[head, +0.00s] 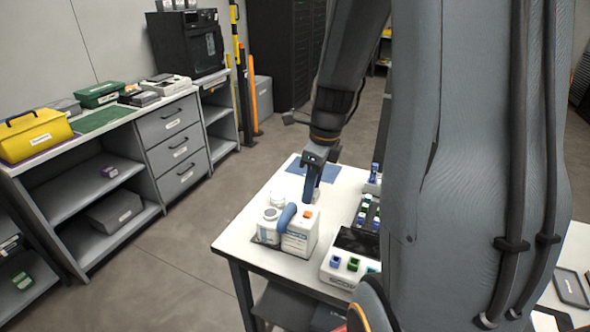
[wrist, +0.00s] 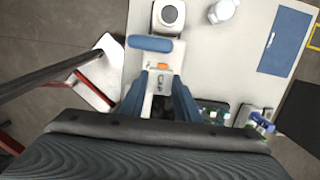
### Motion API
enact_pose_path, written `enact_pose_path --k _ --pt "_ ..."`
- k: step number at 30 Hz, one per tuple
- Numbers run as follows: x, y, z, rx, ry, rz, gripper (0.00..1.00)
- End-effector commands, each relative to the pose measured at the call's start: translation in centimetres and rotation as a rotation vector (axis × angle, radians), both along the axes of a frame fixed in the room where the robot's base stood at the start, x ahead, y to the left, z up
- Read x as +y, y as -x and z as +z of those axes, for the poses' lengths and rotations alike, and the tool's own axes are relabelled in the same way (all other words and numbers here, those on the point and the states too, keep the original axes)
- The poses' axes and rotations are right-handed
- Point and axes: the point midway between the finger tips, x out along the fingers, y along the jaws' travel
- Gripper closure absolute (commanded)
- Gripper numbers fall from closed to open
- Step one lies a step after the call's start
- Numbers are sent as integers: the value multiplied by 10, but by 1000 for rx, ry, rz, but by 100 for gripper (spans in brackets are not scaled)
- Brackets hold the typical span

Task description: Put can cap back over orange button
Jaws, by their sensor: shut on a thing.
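A white block-shaped container (head: 299,238) stands near the table's front left corner. Its orange button (head: 307,214) is uncovered on top and also shows in the wrist view (wrist: 162,66). My gripper (head: 311,198) points down just behind the container in the head view. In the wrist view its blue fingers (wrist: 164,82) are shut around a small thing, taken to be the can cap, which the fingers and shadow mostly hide. The button appears just beyond the fingertips. The gap between cap and container cannot be told.
Another white jar (head: 279,199) is behind.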

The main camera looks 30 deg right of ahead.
Motion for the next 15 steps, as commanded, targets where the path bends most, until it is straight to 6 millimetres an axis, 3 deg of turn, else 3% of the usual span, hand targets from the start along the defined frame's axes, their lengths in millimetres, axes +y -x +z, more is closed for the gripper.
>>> enact_pose_path --k 15 --pt "-1 0 -19 0 0 -2 91"
